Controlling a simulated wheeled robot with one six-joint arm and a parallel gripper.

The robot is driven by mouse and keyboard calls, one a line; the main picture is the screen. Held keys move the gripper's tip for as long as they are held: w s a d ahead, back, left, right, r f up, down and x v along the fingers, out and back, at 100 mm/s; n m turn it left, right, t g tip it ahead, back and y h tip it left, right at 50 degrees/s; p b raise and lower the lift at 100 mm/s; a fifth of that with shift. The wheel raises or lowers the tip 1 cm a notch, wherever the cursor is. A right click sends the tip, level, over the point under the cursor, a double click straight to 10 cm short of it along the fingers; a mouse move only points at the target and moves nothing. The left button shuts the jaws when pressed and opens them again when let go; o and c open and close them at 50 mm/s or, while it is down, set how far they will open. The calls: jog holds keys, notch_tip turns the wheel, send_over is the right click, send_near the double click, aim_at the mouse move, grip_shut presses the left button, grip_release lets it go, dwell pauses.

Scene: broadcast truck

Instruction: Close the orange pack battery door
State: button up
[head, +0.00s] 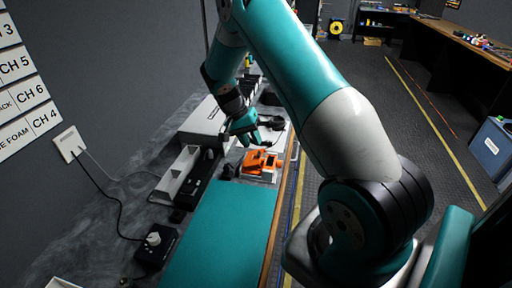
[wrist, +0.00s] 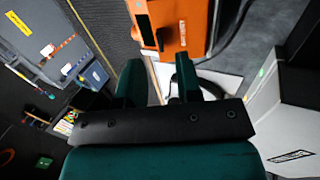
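The orange pack (head: 258,161) sits on the worktop beyond the teal mat in the head view, with a pale part on its right side. In the wrist view the orange pack (wrist: 184,22) is at the top, with a dark slot on its left face and white lettering. I cannot tell clearly which part is the battery door or how far open it stands. My gripper (head: 254,139) is just above and behind the pack. In the wrist view my gripper (wrist: 158,68) has its fingers apart with nothing held; the right fingertip appears close to the pack, contact unclear.
The teal mat (head: 222,232) lies clear in front of the pack. A black power strip (head: 197,180) and a grey equipment case (head: 205,121) stand to the left. A black box with a white plug (head: 154,244) is at the front left. The wall is close on the left.

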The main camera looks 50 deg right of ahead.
aim_at(261, 156)
jog(key=shift+p+x, duration=0.35)
jog(key=shift+x, duration=1.8)
grip_shut()
jog(key=t+b, duration=0.1)
jog(key=s+f+t+y+b, duration=0.1)
jog(key=b, duration=0.1)
jog(key=shift+s+d+f+t+y, duration=0.15)
jog(key=shift+d+f+t+y, duration=0.15)
jog(key=shift+d+f, duration=0.1)
jog(key=shift+s+f+t+y+b, duration=0.2)
jog(key=shift+t+y+b, duration=0.3)
jog(key=shift+t+b, duration=0.4)
jog(key=shift+r, duration=0.1)
grip_release()
